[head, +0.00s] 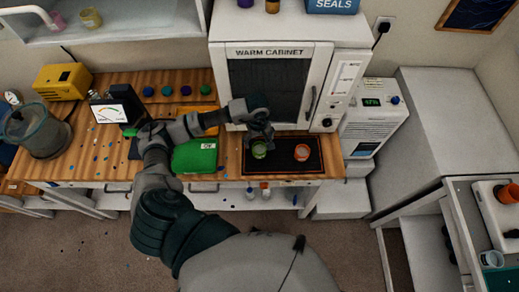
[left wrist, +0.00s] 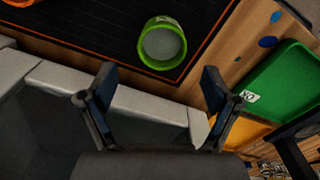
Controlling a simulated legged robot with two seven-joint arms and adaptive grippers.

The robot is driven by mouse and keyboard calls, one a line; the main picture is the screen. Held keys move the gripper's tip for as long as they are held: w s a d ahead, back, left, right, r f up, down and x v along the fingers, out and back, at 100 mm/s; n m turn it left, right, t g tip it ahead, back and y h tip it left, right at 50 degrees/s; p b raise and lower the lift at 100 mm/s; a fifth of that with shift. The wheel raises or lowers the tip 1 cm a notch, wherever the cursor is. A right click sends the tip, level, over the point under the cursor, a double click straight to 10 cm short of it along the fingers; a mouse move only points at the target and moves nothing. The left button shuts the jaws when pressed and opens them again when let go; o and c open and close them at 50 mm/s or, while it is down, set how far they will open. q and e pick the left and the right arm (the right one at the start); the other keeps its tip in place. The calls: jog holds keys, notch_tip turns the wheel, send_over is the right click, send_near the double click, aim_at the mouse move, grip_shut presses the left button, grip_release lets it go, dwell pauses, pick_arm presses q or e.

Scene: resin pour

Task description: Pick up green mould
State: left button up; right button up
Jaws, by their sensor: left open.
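The green mould (head: 259,149) is a small round cup standing upright on the black mat (head: 285,168) with an orange border, on the wooden bench. In the left wrist view the green mould (left wrist: 162,45) shows a green rim and a grey inside, ahead of the fingers. My left gripper (head: 261,135) is just above and behind the mould in the head view. In the left wrist view the fingers of my left gripper (left wrist: 160,85) are spread with nothing between them, apart from the mould. My right gripper is not in view.
An orange cup (head: 302,152) stands on the mat, right of the green mould. A green tray (head: 195,156) lies left of the mat, with an orange tray (head: 196,120) behind it. The white warm cabinet (head: 284,85) stands close behind the mat.

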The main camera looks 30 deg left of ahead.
aim_at(259, 151)
pick_arm(q)
jog(key=shift+f, duration=0.8)
notch_tip(259, 151, down, 4)
jog(key=shift+s+f+p, duration=0.1)
jog(key=shift+f+p, duration=0.15)
jog(key=shift+p, duration=0.7)
jog(key=shift+f, duration=0.4)
jog(key=c, duration=1.3)
